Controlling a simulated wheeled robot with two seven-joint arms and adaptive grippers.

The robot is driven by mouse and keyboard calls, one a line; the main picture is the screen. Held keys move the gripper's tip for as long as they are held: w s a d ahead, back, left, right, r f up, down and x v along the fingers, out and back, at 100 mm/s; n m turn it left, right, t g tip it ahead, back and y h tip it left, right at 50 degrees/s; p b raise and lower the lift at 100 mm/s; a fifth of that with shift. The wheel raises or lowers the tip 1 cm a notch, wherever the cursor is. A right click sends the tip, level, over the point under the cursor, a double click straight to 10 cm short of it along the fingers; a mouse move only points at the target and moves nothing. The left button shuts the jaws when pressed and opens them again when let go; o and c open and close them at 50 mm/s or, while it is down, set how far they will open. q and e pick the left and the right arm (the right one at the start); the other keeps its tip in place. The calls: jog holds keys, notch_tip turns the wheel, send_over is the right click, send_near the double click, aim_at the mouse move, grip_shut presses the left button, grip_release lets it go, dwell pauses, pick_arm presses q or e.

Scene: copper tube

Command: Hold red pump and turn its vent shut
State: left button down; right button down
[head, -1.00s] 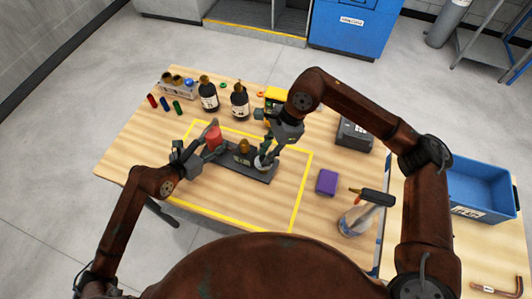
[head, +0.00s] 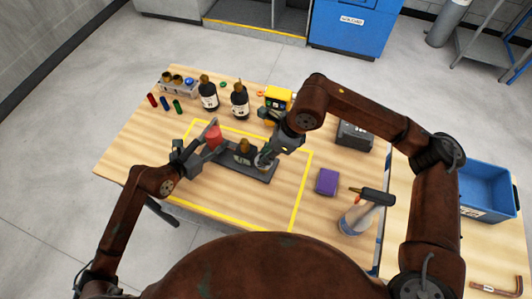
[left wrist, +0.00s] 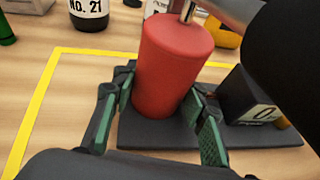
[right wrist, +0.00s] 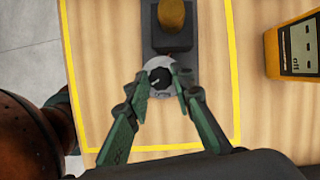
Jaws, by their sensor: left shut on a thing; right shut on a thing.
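The red pump (head: 214,137), a red cylinder with a grey lever on top, stands at the left end of a dark base (left wrist: 150,140). My left gripper (head: 206,150) is shut on the pump; in the left wrist view its green-padded fingers (left wrist: 160,88) press the red body (left wrist: 172,65) from both sides. The vent knob (right wrist: 160,82), a black dial with a pointer on a pale round plate, sits at the base's other end. My right gripper (right wrist: 160,77) is shut on the knob from above. In the head view this gripper (head: 266,160) partly hides the knob.
A brass-topped block (head: 244,147) stands between pump and knob. A yellow meter (head: 278,97), dark bottles (head: 240,100) and a purple block (head: 327,182) stand nearby. A spray bottle (head: 358,215) is at the right. Yellow tape frames the base; the table's front left is clear.

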jog(key=shift+m, duration=0.3)
jog(key=c, duration=1.7)
grip_release()
jog(key=v, duration=1.2)
jog(key=shift+s, duration=0.1)
